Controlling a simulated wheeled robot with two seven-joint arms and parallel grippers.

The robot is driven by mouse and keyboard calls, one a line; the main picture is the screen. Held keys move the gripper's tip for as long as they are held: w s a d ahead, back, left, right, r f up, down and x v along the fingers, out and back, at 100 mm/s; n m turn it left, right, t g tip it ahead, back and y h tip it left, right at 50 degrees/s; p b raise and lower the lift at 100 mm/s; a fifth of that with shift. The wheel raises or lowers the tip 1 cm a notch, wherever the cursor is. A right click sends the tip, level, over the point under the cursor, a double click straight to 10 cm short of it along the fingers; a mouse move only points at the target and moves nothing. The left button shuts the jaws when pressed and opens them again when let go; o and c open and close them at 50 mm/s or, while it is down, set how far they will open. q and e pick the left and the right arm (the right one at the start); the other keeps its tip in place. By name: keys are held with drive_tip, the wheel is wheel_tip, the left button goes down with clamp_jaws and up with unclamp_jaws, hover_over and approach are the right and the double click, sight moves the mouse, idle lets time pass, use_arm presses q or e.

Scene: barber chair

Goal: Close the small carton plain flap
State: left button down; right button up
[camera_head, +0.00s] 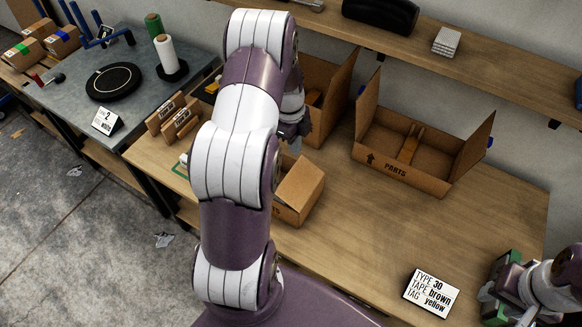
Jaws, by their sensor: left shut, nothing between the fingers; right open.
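A small brown carton (296,195) stands on the table just right of my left arm, which hides its left side. A tan panel shows on its top right, but I cannot tell which flap is the plain one or how far it is folded. My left gripper (295,146) is shut and empty, pointing down just behind and above the carton; I cannot tell whether it touches. My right gripper (492,296) is open at the lower right, beside a green and dark item (507,266), partly cut by the frame.
A label card (432,291) lies near the front edge. The table between the small carton and the card is clear. A shelf (465,65) runs along the back.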

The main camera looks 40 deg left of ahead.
use_arm(q)
drive_tip(key=p, duration=0.2)
hover_over(292, 178)
wheel_tip(292, 178, down, 6)
drive_tip(key=r, duration=0.1)
drive_tip(key=f, duration=0.2)
drive_tip(key=d+f+p, duration=0.1)
drive_tip(key=shift+f, duration=0.4)
drive_tip(key=f, duration=0.1)
drive_tip(key=a+f+p, duration=0.1)
drive_tip(key=f, duration=0.1)
drive_tip(key=shift+a, duration=0.15)
drive_tip(key=shift+s+a+f, duration=0.1)
drive_tip(key=shift+a+f, duration=0.15)
drive_tip(key=shift+f, duration=0.1)
use_arm(e)
drive_tip(key=r, duration=0.2)
drive_tip(key=a+r, duration=0.1)
drive_tip(key=r, duration=0.1)
drive_tip(key=shift+s+r, duration=0.15)
drive_tip(key=shift+r, duration=0.2)
use_arm(q)
drive_tip(key=shift+d, duration=0.15)
use_arm(e)
drive_tip(key=shift+d, duration=0.15)
